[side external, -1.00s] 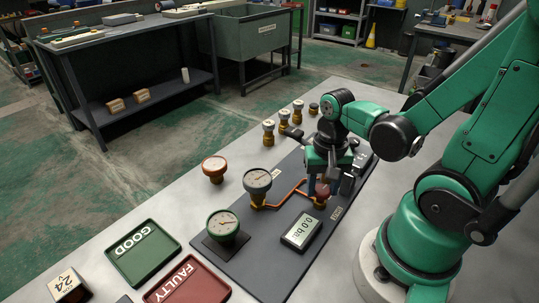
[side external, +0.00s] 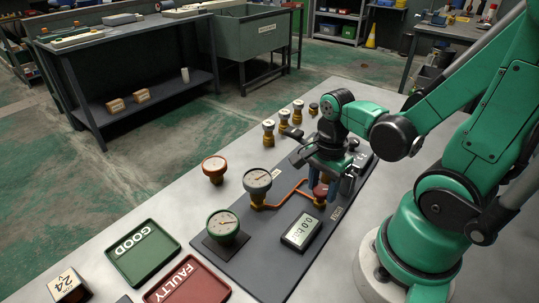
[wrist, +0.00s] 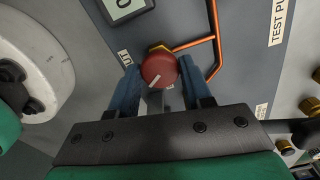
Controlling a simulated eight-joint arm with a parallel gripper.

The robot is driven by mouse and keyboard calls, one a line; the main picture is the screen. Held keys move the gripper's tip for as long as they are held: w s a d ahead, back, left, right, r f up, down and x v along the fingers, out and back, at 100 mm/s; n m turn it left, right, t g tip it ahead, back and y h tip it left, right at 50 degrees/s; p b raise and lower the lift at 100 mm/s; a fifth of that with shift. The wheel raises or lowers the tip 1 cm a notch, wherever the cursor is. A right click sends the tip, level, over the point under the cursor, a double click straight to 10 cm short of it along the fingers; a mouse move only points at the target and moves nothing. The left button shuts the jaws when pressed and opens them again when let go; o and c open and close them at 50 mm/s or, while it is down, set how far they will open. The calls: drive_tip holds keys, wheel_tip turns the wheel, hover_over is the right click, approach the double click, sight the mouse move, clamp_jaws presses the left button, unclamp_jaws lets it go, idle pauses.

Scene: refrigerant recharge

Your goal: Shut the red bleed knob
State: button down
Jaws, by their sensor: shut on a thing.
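The red bleed knob (wrist: 158,68) sits on a brass fitting on the dark test panel, with a white pointer line slanting toward the lower left in the wrist view. It also shows in the side view (side external: 320,190), partly behind my fingers. My gripper (wrist: 158,75) has its two blue fingers on either side of the knob and is shut on it. The grey digital display (side external: 301,231) beside the knob reads about 0.0 in the side view.
Orange piping (side external: 288,196) runs from the knob to a grey gauge (side external: 257,183). A green gauge (side external: 223,226) and an orange-rimmed gauge (side external: 214,168) stand to the left. GOOD (side external: 143,252) and FAULTY (side external: 187,281) trays lie at the front. Brass fittings (side external: 269,133) stand behind.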

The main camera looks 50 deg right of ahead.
sight(322, 189)
drive_tip(key=m, duration=0.6)
drive_tip(key=shift+m, duration=0.3)
idle(0.5)
drive_tip(key=shift+c, duration=1.8)
unclamp_jaws()
drive_tip(key=shift+r, duration=2.8)
